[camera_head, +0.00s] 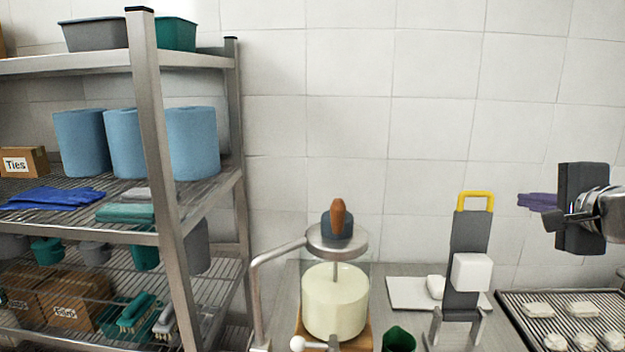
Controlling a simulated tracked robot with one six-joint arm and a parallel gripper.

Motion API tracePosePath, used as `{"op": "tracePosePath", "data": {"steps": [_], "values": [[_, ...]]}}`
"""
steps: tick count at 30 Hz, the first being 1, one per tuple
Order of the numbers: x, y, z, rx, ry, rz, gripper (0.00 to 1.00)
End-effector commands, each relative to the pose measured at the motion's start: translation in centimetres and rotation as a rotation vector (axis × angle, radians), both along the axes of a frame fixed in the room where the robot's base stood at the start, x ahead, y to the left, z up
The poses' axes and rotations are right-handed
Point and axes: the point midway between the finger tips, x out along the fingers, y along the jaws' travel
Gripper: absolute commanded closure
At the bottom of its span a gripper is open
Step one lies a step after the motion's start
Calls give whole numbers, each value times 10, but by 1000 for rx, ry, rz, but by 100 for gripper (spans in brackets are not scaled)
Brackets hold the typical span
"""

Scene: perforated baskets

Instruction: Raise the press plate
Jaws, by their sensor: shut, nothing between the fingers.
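A press stands on the counter at the lower middle. Its round metal plate (352,239) carries a dark block (327,228) with an upright orange-brown handle (338,215). A thin rod runs down from the plate to a pale cream cylinder (335,303), with a gap between plate and cylinder. A bent metal arm (277,252) reaches the plate from the left. My gripper (537,202) is at the right, shut and empty, with purple fingers pointing left. It is well apart from the press and higher than the plate.
A grey stand with a yellow handle (475,195) and a white block (472,272) stands between the press and my gripper. A rack tray (515,301) with several pale pieces lies lower right. A green cup (398,338) is near the press. Metal shelving (150,130) fills the left.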

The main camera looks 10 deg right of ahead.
Motion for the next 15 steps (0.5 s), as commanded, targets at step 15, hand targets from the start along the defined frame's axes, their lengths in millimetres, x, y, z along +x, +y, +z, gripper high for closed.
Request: {"op": "tracePosePath", "data": {"steps": [15], "values": [[69,-20,-24,2,2,1,100]]}}
